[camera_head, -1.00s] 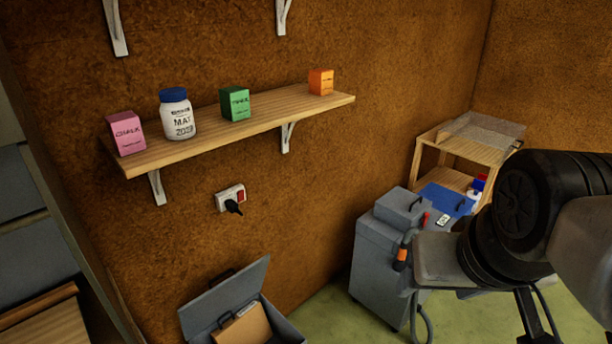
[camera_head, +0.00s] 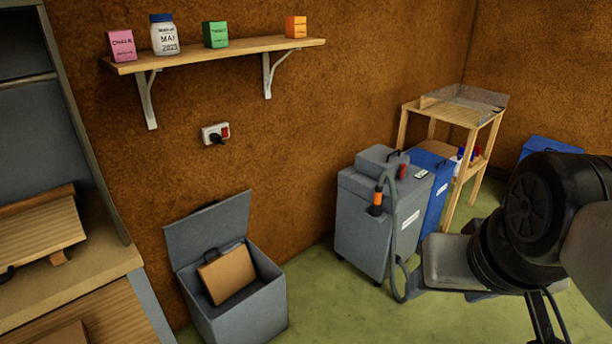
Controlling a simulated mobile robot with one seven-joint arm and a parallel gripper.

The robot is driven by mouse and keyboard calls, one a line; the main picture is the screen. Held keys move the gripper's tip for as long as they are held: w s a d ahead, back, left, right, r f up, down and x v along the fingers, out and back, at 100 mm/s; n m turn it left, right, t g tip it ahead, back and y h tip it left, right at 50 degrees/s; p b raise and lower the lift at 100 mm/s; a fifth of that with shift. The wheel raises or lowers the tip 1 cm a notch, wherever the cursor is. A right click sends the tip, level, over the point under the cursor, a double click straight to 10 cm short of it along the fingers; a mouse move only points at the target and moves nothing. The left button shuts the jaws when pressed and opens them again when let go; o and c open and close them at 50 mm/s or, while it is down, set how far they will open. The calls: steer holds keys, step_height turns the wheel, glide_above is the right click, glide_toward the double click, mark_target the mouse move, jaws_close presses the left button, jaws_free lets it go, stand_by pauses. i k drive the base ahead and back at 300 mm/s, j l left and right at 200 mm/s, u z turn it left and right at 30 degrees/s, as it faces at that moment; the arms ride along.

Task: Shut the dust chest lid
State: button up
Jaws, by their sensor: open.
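A grey chest (camera_head: 245,314) stands on the floor against the brown wall, at the lower left of the middle. I take it to be the dust chest; I can read no name on it. Its lid (camera_head: 210,229) is raised and leans back towards the wall, so the chest is open. A brown case or board (camera_head: 228,273) with a dark handle sits tilted inside the opening. My arm crosses the right side of the view, apart from the chest. I cannot make out my gripper's fingers in this view.
A grey machine (camera_head: 362,228) with a hose stands right of the chest, beside a blue bin (camera_head: 437,196) and a wooden stand (camera_head: 452,110). A shelf (camera_head: 215,50) is on the wall above. A wooden bench (camera_head: 75,265) is at left. Green floor (camera_head: 330,300) is clear between chest and machine.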

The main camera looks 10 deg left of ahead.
mark_target(219, 224)
steer(key=i+j+u, duration=0.15)
steer(key=i+u, duration=0.95)
steer(key=u, duration=0.15)
steer(key=i+l+u, duration=0.2)
steer(key=i+u, duration=0.2)
steer(key=k, duration=0.05)
